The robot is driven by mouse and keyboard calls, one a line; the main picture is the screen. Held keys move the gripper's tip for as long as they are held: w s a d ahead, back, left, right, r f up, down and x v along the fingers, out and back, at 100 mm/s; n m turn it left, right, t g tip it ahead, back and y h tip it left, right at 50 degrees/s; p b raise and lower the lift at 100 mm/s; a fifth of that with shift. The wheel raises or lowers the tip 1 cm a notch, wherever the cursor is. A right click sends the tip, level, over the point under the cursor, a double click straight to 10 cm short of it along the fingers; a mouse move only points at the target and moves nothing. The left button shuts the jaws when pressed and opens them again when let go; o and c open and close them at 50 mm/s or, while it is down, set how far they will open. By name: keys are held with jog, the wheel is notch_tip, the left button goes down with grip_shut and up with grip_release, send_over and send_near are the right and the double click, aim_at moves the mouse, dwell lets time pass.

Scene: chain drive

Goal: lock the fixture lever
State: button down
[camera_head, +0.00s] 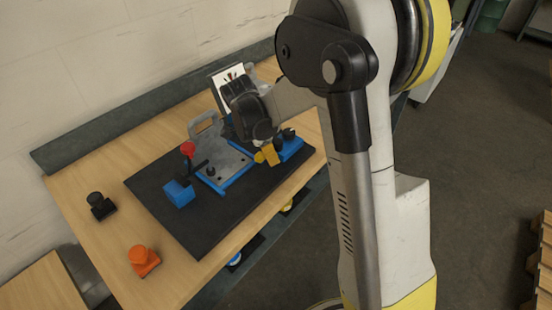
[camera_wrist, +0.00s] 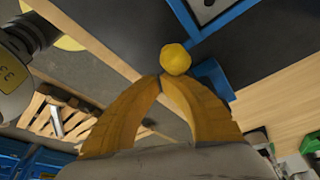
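The blue fixture (camera_head: 239,184) with a grey plate lies on a black mat on the wooden table in the head view. A dark lever with a red knob (camera_head: 187,148) stands at its left side, by a blue block (camera_head: 178,193). My gripper (camera_head: 267,156) is over the right part of the fixture, away from the red knob. In the wrist view the yellow fingertips of my gripper (camera_wrist: 162,77) meet. A yellow round knob (camera_wrist: 176,58) shows just beyond them, beside a blue part (camera_wrist: 213,80); whether they touch it I cannot tell.
A black part (camera_head: 100,206) and an orange part (camera_head: 143,261) stand on the table at the left. A picture card (camera_head: 228,82) stands behind my gripper. The mat's front (camera_head: 205,235) is clear. My arm hides the table's right end.

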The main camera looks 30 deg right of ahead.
jog(key=shift+w+a, duration=0.2)
jog(key=shift+a, duration=0.05)
dwell(0.5)
jog(key=shift+d, duration=0.1)
